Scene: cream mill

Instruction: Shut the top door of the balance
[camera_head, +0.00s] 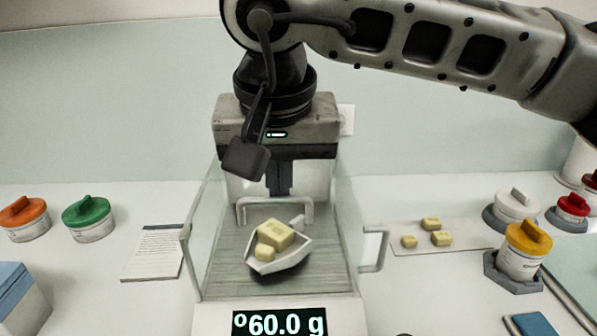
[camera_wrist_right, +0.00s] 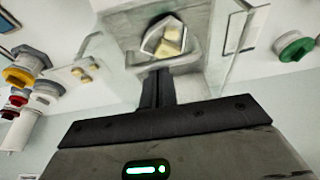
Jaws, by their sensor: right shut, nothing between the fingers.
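The balance (camera_head: 210,318) stands in the middle with clear glass walls, and its display reads 60.0 g. A pale bar handle (camera_head: 275,203), which looks like the top door's, is at the back of the balance; the clear door panel itself is hard to make out. My right gripper (camera_head: 279,188) points down just behind this handle, shut and empty. In the right wrist view the shut fingers (camera_wrist_right: 156,88) are close to the handle (camera_wrist_right: 172,62); I cannot tell if they touch. A white weighing boat (camera_head: 290,262) with yellowish pieces sits inside. My left gripper is not in view.
Side handles (camera_head: 376,250) stick out from the balance. Orange (camera_head: 24,212) and green (camera_head: 88,212) lidded jars and a note (camera_head: 155,252) are at left. Yellowish pieces (camera_head: 440,238) lie on a sheet at right, near a yellow-lidded jar (camera_head: 526,250).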

